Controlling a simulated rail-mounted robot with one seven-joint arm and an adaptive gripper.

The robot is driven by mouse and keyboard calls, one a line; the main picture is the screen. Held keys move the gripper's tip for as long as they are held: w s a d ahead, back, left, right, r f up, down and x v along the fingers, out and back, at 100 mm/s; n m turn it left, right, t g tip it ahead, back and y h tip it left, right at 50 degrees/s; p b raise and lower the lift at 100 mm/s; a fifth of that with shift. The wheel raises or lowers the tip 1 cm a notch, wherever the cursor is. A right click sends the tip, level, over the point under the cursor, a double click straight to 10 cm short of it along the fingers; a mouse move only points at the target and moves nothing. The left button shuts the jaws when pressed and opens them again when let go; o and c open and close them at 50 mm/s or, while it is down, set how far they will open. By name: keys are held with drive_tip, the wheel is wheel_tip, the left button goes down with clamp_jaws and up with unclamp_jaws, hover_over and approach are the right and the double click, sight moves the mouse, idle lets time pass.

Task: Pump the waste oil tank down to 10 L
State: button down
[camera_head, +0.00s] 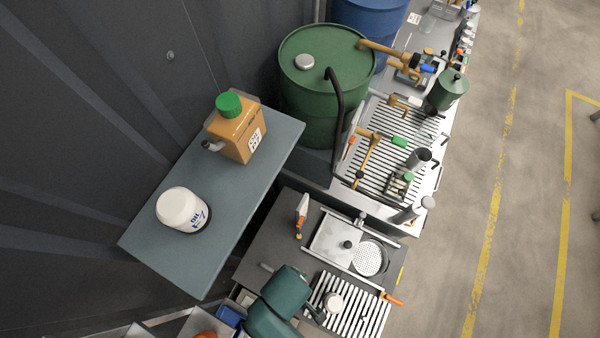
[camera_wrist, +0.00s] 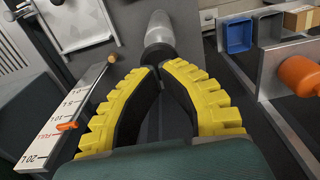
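In the wrist view, my gripper (camera_wrist: 158,72) shows its yellow ribbed fingers with the tips close together. A grey cylindrical handle (camera_wrist: 157,32) is right at the fingertips; whether they grip it or only stand in front of it is unclear. I cannot read the pointer's exact value. In the head view, my teal arm reaches in from the bottom over the nearest bench; the fingers are hidden there.
A teal shelf (camera_head: 215,262) holds an orange canister (camera_head: 238,138) and a white oil bottle (camera_head: 182,207). A green drum (camera_head: 300,100) stands behind the benches. The right floor is clear.

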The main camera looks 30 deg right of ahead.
drive_tip(key=shift+f+b, duration=1.1)
drive_tip(key=shift+f, duration=1.85)
drive_tip(key=shift+f+b, duration=0.3)
drive_tip(key=shift+f, duration=0.4)
wheel_tip(320, 180, up, 3)
drive_tip(key=p, duration=0.3)
drive_tip(key=shift+r, duration=2.75)
drive_tip(key=shift+f, duration=0.15)
